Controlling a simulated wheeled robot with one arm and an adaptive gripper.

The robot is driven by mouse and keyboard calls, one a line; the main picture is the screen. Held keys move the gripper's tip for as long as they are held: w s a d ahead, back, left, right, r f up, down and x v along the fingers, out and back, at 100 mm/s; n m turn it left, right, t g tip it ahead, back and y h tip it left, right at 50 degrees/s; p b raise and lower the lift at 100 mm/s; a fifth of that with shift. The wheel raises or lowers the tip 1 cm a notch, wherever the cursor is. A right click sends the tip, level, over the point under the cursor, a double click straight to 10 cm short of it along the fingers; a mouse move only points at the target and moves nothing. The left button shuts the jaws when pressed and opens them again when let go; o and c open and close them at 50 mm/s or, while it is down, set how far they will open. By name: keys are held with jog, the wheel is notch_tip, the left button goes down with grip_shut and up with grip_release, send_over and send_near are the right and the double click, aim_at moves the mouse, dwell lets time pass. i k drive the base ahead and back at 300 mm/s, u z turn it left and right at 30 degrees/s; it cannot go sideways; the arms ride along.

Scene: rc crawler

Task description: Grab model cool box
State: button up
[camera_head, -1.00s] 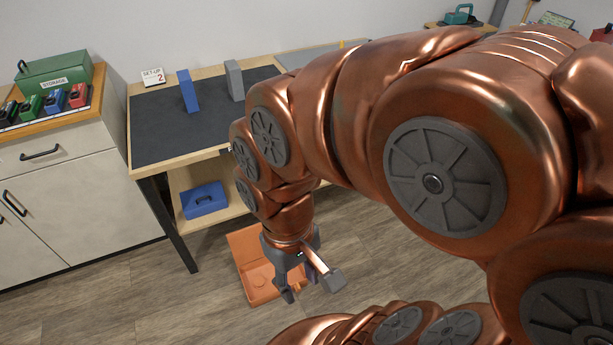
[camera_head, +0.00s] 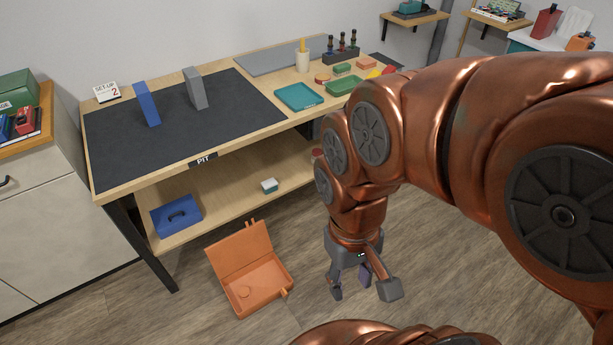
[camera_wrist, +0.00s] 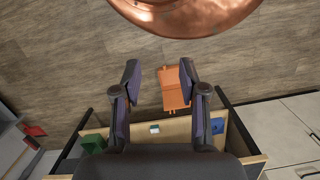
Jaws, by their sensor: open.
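A small box with a white top and teal side (camera_head: 269,186), which looks like the model cool box, sits on the lower shelf of the workbench. It also shows in the wrist view (camera_wrist: 154,128), beyond the fingers towards my palm side. My gripper (camera_head: 363,287) hangs over the floor in front of the bench, right of and apart from the box. Its two fingers (camera_wrist: 159,72) are spread with nothing between them touching.
An open orange case (camera_head: 263,275) lies on the floor before the bench. The bench top (camera_head: 175,125) overhangs the shelf. A dark table leg (camera_head: 145,247) stands at its left.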

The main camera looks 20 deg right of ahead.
aim_at(269, 186)
jog(key=u, duration=4.3)
jog(key=k, duration=2.6)
jog(key=z, duration=1.05)
